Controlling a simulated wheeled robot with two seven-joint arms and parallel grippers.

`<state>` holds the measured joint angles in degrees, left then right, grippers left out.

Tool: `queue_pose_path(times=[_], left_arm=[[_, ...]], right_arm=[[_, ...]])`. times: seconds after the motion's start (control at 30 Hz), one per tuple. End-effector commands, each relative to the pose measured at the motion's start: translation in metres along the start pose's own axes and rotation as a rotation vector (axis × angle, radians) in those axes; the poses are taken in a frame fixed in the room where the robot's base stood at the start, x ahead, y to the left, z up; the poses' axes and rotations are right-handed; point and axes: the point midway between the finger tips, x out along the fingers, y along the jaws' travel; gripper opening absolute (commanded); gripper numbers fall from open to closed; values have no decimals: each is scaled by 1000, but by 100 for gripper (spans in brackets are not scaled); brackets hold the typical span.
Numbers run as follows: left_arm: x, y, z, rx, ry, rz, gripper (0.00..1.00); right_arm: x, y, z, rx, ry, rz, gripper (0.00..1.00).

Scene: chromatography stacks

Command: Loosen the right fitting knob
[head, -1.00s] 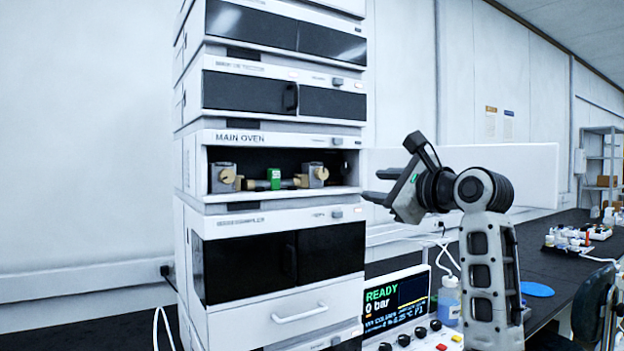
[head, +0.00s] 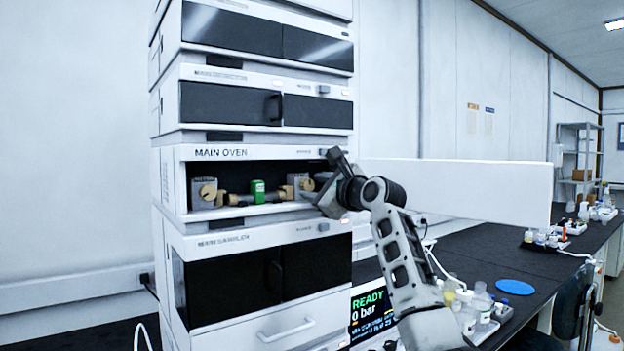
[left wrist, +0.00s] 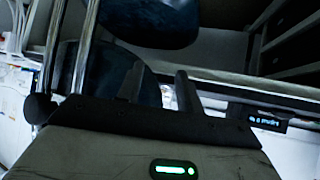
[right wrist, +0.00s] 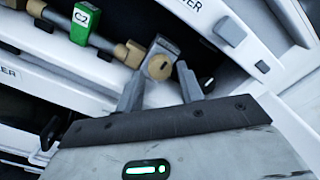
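The right fitting knob (head: 307,184) is a tan round knob on a grey block in the open Main Oven bay. It also shows in the right wrist view (right wrist: 159,67), with a dark slot on its face. My right gripper (head: 312,193) reaches into the bay's right side. In the right wrist view its fingers (right wrist: 158,80) are apart, with the knob seen between and just beyond the tips; I cannot tell if they touch it. A green-tagged column (head: 258,191) runs to the left fitting knob (head: 208,192). My left gripper (left wrist: 158,80) is open and empty, outside the head view.
The oven shelf and side wall (head: 181,190) frame the bay closely. A READY display (head: 370,305) and bottles (head: 481,300) are below. The left wrist view shows dark chair parts (left wrist: 150,20) and metal tubes.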

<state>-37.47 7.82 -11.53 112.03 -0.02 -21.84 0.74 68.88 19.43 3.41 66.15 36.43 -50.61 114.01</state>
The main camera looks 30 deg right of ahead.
Motion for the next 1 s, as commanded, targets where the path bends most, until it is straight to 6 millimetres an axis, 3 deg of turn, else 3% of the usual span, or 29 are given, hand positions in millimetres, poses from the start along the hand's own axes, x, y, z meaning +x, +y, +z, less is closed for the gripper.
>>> queue_pose_path(times=[0.2, 0.53, 0.63, 0.67, 1.0], left_arm=[[-1, -4, -6, 1, 5, -9, 36], [-1, -4, -4, 0, 2, -9, 36], [-1, -3, -3, 0, 0, -9, 36], [-1, -3, -3, 0, 0, -8, 36], [-2, 0, -1, -1, -5, -3, 36]], right_arm=[[17, 0, 1, 1, 0, 0, 37], [19, 0, 0, 0, 0, -1, 37], [19, 0, 0, 0, 0, -1, 9], [19, 0, 0, 0, 0, 0, 5], [18, 1, 0, -32, 0, 1, 5]])
